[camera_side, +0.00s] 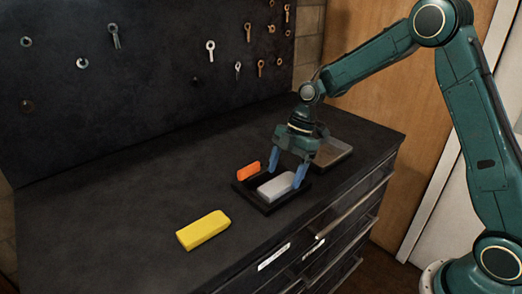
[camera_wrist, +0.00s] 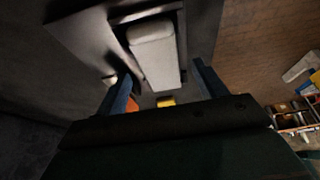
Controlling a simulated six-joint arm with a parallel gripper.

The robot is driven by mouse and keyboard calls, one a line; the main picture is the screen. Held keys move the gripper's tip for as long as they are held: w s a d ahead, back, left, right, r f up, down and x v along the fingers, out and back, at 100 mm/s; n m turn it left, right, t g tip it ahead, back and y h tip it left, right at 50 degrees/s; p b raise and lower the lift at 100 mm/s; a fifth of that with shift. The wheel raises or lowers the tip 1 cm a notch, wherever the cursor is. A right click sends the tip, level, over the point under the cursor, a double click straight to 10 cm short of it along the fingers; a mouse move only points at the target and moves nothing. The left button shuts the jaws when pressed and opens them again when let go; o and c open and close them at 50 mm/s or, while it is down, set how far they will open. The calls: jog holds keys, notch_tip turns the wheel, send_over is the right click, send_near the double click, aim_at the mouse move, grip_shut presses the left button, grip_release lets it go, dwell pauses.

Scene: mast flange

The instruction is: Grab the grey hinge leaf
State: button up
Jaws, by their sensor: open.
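The grey hinge leaf (camera_side: 274,187) is a pale, rounded block lying in a small black tray (camera_side: 266,210) on the dark bench top. In the wrist view the grey leaf (camera_wrist: 154,52) shows between the two blue fingers, with a visible gap on each side. My gripper (camera_side: 284,179) points down over the tray, its fingers spread and holding nothing. In the side view the right finger covers the leaf's far right end. How far the fingertips reach down beside the leaf is hard to tell.
An orange block (camera_side: 248,171) stands at the tray's left side. A yellow block (camera_side: 203,230) lies on the bench nearer the front. A dark pegboard (camera_side: 150,85) with hanging tools backs the bench. The bench's left part is clear.

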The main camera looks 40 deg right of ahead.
aim_at(283, 181)
jog(key=shift+x, duration=1.05)
jog(key=shift+c, duration=0.2)
jog(key=c, duration=1.3)
jog(key=shift+c, duration=0.2)
jog(key=shift+r, duration=0.15)
notch_tip(283, 181, up, 20)
